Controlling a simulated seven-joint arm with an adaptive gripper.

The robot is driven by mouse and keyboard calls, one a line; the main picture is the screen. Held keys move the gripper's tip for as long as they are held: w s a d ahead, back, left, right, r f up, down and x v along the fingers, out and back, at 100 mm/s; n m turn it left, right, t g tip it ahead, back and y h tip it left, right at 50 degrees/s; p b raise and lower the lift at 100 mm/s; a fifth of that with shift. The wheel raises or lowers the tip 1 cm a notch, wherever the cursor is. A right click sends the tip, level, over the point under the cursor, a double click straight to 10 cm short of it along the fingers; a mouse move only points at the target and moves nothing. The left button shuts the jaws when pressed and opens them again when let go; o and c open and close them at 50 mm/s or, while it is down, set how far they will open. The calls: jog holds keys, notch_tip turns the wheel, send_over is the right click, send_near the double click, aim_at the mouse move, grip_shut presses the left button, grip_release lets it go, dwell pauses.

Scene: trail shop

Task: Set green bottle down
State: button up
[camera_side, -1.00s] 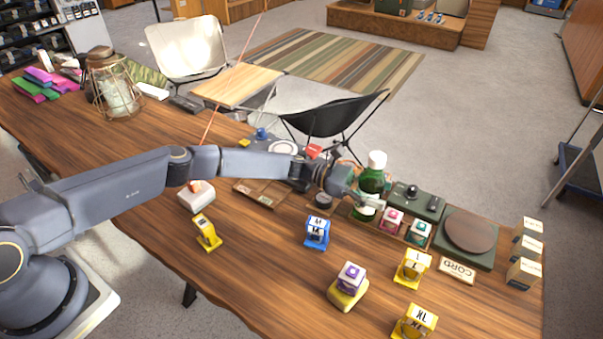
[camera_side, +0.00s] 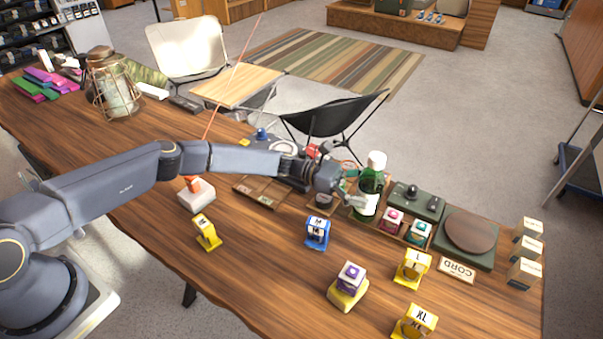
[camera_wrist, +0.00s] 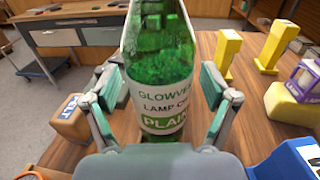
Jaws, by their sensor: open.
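The green bottle (camera_side: 369,187) has a white cap and a white label, and stands upright near the green-grey tray at the right of the table in the side view. In the wrist view the bottle (camera_wrist: 160,75) fills the middle, its label reading "LAMP" and "PLAIN". My gripper (camera_side: 352,195) is at the bottle's left side in the side view. In the wrist view my gripper (camera_wrist: 165,105) has its two fingers apart, one on each side of the bottle, with gaps visible. The bottle's base is partly hidden by the gripper.
Small pink and teal boxed items (camera_side: 391,222) stand just right of the bottle. A green-grey tray with a round brown disc (camera_side: 470,230) lies beyond. A blue stand (camera_side: 317,233) and yellow stands (camera_side: 412,268) are in front.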

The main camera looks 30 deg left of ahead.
jog(key=a, duration=0.5)
jog(key=s+a, duration=0.1)
jog(key=a, duration=0.2)
jog(key=shift+a, duration=0.1)
jog(key=shift+s+a+r, duration=0.1)
jog(key=shift+a+r, duration=0.05)
jog(key=shift+a, duration=0.05)
jog(key=s+d+r+m+g+y, duration=0.2)
jog(key=s+r+m+g+y, duration=0.3)
jog(key=s+r+m+y, duration=0.55)
jog(key=s+a+r+m+t+y, duration=0.3)
jog(key=s+a+r, duration=0.4)
jog(key=s+a, duration=0.4)
jog(key=s+a+r+m+t+y, duration=0.4)
jog(key=s+a+r, duration=0.4)
jog(key=s+a, duration=0.3)
jog(key=s+m+t, duration=0.1)
jog(key=s+m, duration=0.1)
jog(key=shift+s+r, duration=0.3)
jog(key=shift+s, duration=0.05)
